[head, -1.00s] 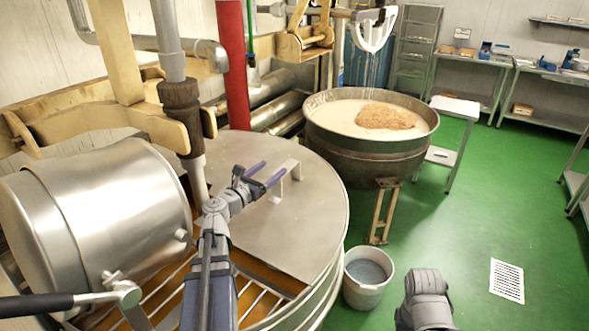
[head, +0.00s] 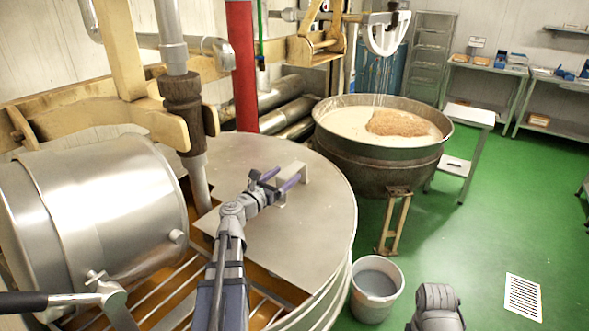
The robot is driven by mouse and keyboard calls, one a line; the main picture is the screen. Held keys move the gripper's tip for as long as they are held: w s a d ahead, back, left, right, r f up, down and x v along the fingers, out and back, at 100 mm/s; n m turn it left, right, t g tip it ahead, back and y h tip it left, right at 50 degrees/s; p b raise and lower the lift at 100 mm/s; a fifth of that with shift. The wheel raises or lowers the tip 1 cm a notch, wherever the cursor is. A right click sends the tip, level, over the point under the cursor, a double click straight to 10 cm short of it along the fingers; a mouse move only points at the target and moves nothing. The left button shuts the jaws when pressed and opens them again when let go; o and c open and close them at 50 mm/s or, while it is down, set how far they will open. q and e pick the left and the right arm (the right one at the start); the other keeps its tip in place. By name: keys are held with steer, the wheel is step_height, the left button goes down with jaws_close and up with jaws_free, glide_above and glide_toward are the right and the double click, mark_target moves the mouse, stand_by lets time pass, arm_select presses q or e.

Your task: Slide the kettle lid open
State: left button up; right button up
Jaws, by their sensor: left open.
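The large kettle (head: 340,290) in front of me has a flat metal lid (head: 310,225) covering its far and right part. The near left part is uncovered and shows slats over an orange-brown inside. A small upright bracket handle (head: 292,172) stands on the lid. My left gripper (head: 279,182) is open, with its purple fingers at the handle; I cannot tell whether they touch it. My right arm shows at the bottom right, but its gripper fingers are not visible.
A steel drum (head: 105,210) lies at the left of the kettle, beside a vertical pipe (head: 182,110). A second kettle (head: 385,165) with pale contents stands behind right.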

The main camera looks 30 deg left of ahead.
mark_target(294, 167)
arm_select(q)
steer(key=w, duration=0.5)
steer(key=shift+w+d, duration=0.2)
steer(key=shift+w, duration=0.1)
jaws_close()
stand_by(0.3)
stand_by(0.8)
